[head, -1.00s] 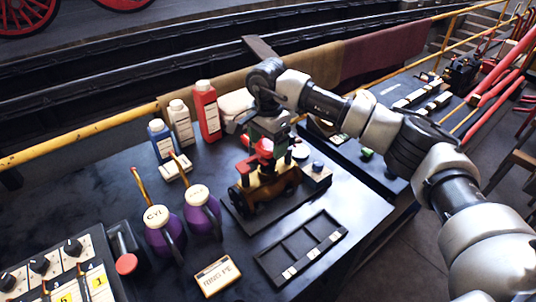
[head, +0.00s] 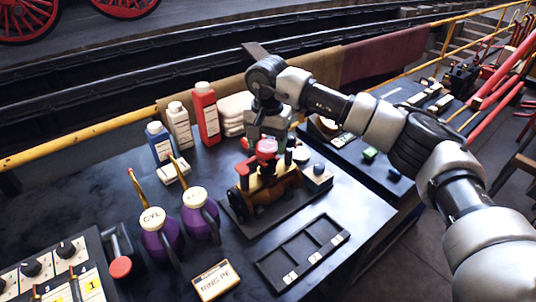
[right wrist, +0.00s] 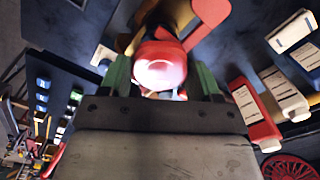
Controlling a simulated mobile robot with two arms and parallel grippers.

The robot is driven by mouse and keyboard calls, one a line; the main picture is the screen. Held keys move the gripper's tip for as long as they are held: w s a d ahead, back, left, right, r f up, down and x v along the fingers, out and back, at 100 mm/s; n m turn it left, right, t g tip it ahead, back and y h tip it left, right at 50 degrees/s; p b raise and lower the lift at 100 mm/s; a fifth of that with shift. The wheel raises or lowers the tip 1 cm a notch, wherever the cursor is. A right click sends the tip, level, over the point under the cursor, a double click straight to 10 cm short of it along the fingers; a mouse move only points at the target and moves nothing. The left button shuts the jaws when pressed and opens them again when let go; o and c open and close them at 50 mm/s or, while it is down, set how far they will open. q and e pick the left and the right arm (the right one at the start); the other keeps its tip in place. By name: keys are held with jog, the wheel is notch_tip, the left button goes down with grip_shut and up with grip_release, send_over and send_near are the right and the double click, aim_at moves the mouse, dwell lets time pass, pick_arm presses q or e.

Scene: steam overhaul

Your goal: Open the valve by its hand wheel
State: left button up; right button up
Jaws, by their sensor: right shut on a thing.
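A small steam engine model (head: 268,190) in brass yellow and black stands on a dark base plate on the bench. On its top is a round red part, which I take for the hand wheel (head: 266,147). My right gripper (head: 266,136) comes down on it from above. In the right wrist view the red hand wheel (right wrist: 160,66) sits between the green fingers of the right gripper (right wrist: 162,80), which is shut on it. A flat red piece (right wrist: 208,20) sticks out beyond it. The valve body under the wheel is mostly hidden. My left gripper is not in view.
Blue, white and red bottles (head: 207,112) and folded white cloths (head: 235,112) stand behind the model. Two purple oil cans (head: 200,212) stand to its left. A black divided tray (head: 303,255) and a RING PF box (head: 215,281) lie in front. A switch panel (head: 60,270) is at lower left.

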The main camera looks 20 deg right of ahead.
dwell(0.3)
jog(key=n+b, duration=0.1)
jog(key=n, duration=0.1)
jog(key=shift+n, duration=0.4)
jog(key=n, duration=0.3)
jog(key=shift+n+b, duration=0.4)
jog(key=shift+n, duration=0.1)
jog(key=n, duration=0.4)
jog(key=shift+n, duration=0.3)
